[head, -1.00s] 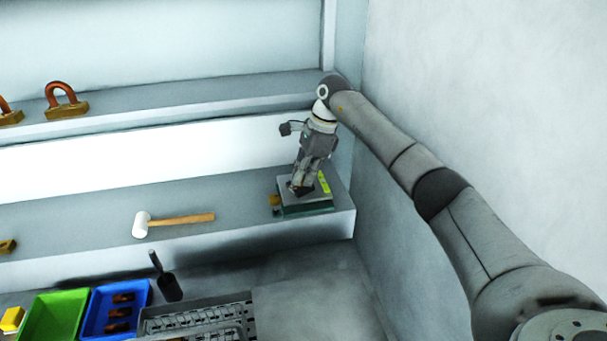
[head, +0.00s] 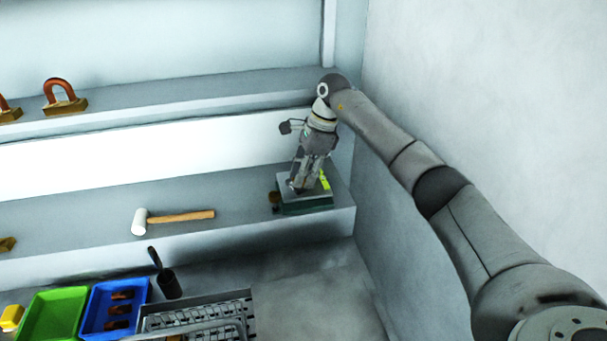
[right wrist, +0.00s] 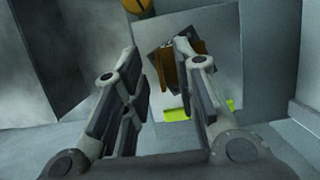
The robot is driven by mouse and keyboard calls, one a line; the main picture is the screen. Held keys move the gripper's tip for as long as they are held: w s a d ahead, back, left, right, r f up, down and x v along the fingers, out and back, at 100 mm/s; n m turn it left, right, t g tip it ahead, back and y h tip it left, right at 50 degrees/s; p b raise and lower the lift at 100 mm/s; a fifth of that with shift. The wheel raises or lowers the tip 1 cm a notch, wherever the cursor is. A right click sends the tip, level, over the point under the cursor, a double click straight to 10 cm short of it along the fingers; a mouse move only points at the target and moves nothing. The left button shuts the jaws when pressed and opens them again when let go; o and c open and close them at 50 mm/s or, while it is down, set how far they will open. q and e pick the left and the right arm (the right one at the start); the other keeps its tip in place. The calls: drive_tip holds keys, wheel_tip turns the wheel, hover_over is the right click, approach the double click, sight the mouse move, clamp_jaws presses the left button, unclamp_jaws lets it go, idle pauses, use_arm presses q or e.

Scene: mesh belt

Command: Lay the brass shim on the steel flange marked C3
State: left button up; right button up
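In the head view my right gripper (head: 300,187) points down over a grey plate (head: 318,196) on a dark green base (head: 305,208) at the shelf's right end. In the right wrist view the fingers (right wrist: 163,52) stand apart. A brown, brass-like piece (right wrist: 166,72), probably the brass shim, shows between and behind them, tilted, by a dark squarish patch. The right finger partly hides it; I cannot tell if it touches the plate (right wrist: 222,70). A yellow-green label (right wrist: 230,104) lies by the plate; no C3 mark is readable. My left gripper is out of view.
A round orange-brown knob (head: 274,197) is left of the plate. A white mallet (head: 141,221) lies further left on the shelf. Below are a blue bin (head: 88,318), a green bin (head: 50,318) and a dark scoop (head: 168,284). A wall (head: 450,90) stands close on the right.

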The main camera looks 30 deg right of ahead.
drive_tip(key=b+v, duration=0.3)
drive_tip(key=v, duration=0.9)
drive_tip(key=shift+r, duration=0.4)
drive_tip(key=shift+s, duration=0.1)
